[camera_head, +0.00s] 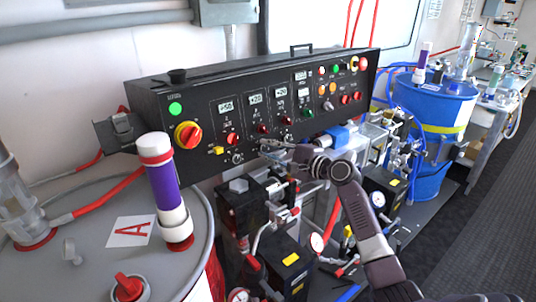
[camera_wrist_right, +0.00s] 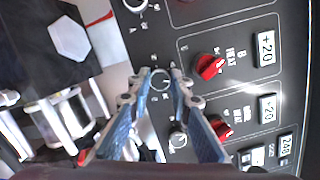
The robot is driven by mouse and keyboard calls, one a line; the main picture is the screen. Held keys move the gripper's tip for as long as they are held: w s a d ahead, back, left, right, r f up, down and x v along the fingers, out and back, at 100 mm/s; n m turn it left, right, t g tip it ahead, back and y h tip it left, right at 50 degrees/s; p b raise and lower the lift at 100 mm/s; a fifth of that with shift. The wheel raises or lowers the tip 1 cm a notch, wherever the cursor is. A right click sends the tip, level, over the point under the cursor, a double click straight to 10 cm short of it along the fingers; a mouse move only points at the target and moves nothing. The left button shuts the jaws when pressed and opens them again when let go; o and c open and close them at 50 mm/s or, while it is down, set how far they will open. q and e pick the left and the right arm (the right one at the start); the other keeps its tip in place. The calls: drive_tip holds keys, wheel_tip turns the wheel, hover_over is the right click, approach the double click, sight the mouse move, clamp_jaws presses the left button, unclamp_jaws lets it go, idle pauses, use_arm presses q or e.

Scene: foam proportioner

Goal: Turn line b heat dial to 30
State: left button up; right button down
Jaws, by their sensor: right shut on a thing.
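The line B heat dial (camera_wrist_right: 161,82) is a small round dial with a pale rim, on the black control panel. In the wrist view it sits between the fingertips of my right gripper (camera_wrist_right: 160,77), which is shut on it. In its row are a red knob (camera_wrist_right: 209,66), the label "B HEAT" and a display (camera_wrist_right: 266,48) reading +20. In the head view, my right gripper (camera_head: 270,147) reaches the lower edge of the panel (camera_head: 330,62) below the +20 display (camera_head: 255,99) and hides most of the dial. My left gripper is not in view.
Another display (camera_head: 226,106) reads +50, with a dial (camera_head: 237,158) below. A red-yellow switch (camera_head: 187,134) is at the panel's left. A drum marked A (camera_head: 95,190) stands at left, a blue drum (camera_head: 430,105) at right. Pumps, gauges and hoses crowd the space below.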

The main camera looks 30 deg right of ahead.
drive_tip(key=n+g+b, duration=0.1)
drive_tip(key=n, duration=0.4)
drive_tip(key=shift+f+n, duration=0.1)
drive_tip(key=shift+n, duration=0.2)
drive_tip(key=n+g, duration=0.1)
drive_tip(key=n, duration=0.4)
drive_tip(key=shift+h, duration=0.4)
drive_tip(key=n+p, duration=0.1)
drive_tip(key=n, duration=0.4)
drive_tip(key=shift+a+h, duration=0.1)
drive_tip(key=shift+h, duration=0.3)
drive_tip(key=n+h+p, duration=0.1)
drive_tip(key=n+p, duration=0.1)
drive_tip(key=n, duration=0.2)
drive_tip(key=shift+g, duration=0.3)
drive_tip(key=shift+f+n, duration=0.1)
drive_tip(key=shift+n, duration=0.2)
drive_tip(key=c, duration=1.9)
unclamp_jaws()
drive_tip(key=shift+o, duration=0.8)
drive_tip(key=shift+r, duration=0.25)
